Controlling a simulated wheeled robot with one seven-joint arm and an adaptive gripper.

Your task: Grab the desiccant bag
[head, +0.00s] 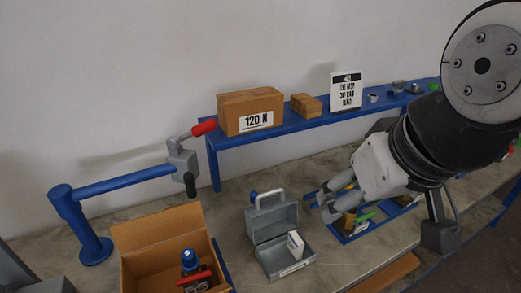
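A small white packet (296,244), which may be the desiccant bag, stands tilted inside the open grey metal box (272,252) at the lower centre. Its label is too small to read. My gripper (322,204) is to the right of the box and a little higher in the picture, pointing left and down. Its two fingers look apart, with nothing visible between them. It is clear of the packet and partly in front of a blue-framed tray (352,239).
A cardboard box (160,228) with a blue-and-red part stands left of the metal box. A blue arm stand (110,187) is further left. A blue shelf (280,128) behind carries a carton (250,109), a wooden block (306,105) and a sign (346,91).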

